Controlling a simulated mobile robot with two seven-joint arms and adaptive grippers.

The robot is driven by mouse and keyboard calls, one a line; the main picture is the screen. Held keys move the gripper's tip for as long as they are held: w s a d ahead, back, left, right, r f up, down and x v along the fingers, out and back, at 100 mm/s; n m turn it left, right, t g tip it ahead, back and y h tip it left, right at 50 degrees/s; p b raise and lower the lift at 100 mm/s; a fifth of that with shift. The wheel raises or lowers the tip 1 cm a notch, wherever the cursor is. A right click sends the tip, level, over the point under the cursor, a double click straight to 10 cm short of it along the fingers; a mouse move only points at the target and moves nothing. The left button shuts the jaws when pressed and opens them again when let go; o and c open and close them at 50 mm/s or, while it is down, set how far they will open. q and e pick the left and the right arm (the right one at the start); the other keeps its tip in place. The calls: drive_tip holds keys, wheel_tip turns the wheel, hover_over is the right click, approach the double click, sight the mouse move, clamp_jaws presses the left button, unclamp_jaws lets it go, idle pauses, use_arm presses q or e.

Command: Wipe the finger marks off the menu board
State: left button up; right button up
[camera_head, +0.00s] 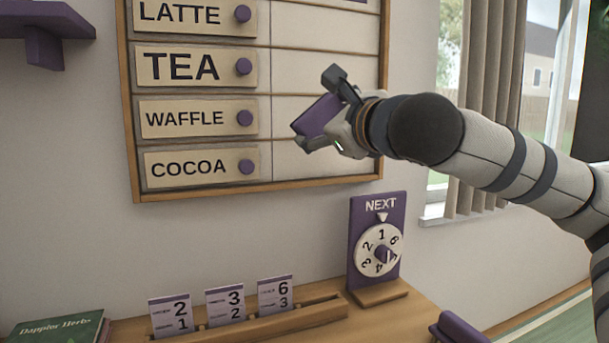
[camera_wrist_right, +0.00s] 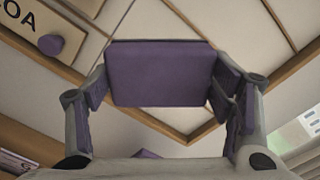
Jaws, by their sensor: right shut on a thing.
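The menu board (camera_head: 259,186) hangs on the wall with a wooden frame and LATTE, TEA, WAFFLE and COCOA plates on its left half. Its right half has blank pale panels (camera_head: 310,60). I can make out no finger marks on the panels in view. My right gripper (camera_head: 318,122) is shut on a purple block-shaped wiper (camera_head: 317,115), in front of the lower right panels. In the right wrist view the wiper (camera_wrist_right: 160,75) sits between both fingers. I cannot tell whether it touches the board. My left gripper is not in view.
Below the board, a wooden counter (camera_head: 415,315) holds a purple NEXT dial stand (camera_head: 362,215), a wooden rack (camera_head: 325,312) with number cards, and a green book (camera_head: 58,328). A purple shelf (camera_head: 45,20) is at upper left. A window with a curtain (camera_head: 480,60) is at right.

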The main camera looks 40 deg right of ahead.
drive_tip(key=shift+w+d+r, duration=0.3)
drive_tip(key=shift+w+d, duration=0.1)
drive_tip(key=shift+x, duration=2.25)
drive_tip(key=shift+x, duration=0.95)
drive_tip(key=shift+s+d, duration=1.7)
drive_tip(key=shift+d, duration=3.8)
drive_tip(key=w+a, duration=0.3)
drive_tip(key=a, duration=0.7)
drive_tip(key=shift+w+a, duration=0.25)
drive_tip(key=shift+a, duration=0.15)
